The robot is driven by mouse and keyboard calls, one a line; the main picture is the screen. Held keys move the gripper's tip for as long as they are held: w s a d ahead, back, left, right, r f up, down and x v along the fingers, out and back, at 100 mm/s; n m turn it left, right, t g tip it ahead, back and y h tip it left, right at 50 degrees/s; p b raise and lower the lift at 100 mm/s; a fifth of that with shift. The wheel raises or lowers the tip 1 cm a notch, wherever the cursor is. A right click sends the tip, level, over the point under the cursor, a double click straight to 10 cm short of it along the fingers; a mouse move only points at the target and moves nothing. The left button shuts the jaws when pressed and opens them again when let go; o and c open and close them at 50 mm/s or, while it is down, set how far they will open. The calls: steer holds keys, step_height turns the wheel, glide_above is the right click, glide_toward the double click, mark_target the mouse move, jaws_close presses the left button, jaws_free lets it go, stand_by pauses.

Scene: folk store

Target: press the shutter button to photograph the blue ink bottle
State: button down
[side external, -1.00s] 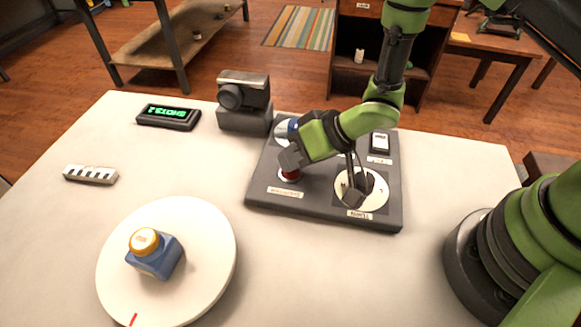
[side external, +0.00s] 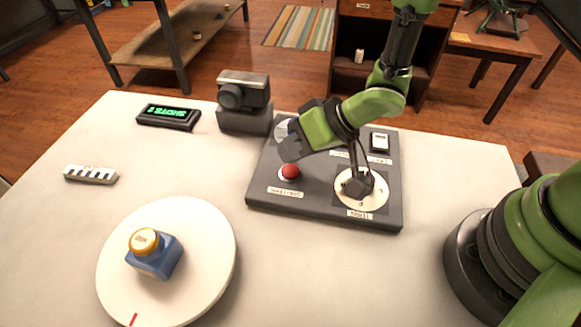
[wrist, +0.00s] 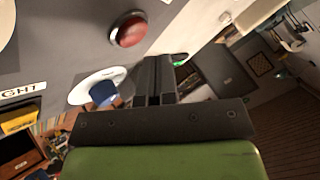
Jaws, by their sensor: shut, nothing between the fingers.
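The blue ink bottle (side external: 155,258), with its orange-gold cap, stands on the round white turntable (side external: 215,268) at the front left. The red shutter button (side external: 290,171) sits on the dark control panel (side external: 318,205) and is uncovered; it also shows in the wrist view (wrist: 129,30). My gripper (side external: 289,152) is shut and empty, just above and behind the button, apart from it. In the wrist view its closed fingers (wrist: 155,75) are beside the button. The camera (side external: 243,92) stands on a dark block behind the panel, its lens towards the turntable side.
The panel also carries a white dial with a dark knob (side external: 357,186), a blue-knobbed dial (wrist: 103,93) and a switch (side external: 380,141). A display with green text (side external: 168,117) and a small grey striped block (side external: 91,175) are on the left. Table between them is clear.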

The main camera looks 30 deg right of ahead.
mark_target(293, 167)
steer(key=shift+r, duration=2.2)
steer(key=shift+w+d+r, duration=0.1)
steer(key=shift+d+r, duration=0.05)
steer(key=shift+r, duration=0.05)
steer(key=s+d+r+m+t+h, duration=0.25)
steer(key=d+r+h, duration=0.35)
steer(key=d+r, duration=0.75)
steer(key=s+r+m, duration=0.1)
steer(key=s+r, duration=0.2)
steer(key=s, duration=0.5)
steer(key=s+r+m+g, duration=0.1)
steer(key=s+r, duration=0.3)
steer(key=s, duration=0.3)
steer(key=shift+s+r+m+y, duration=0.25)
steer(key=shift+s+m+y, duration=0.1)
steer(key=shift+s+y, duration=0.05)
steer(key=shift+d, duration=0.15)
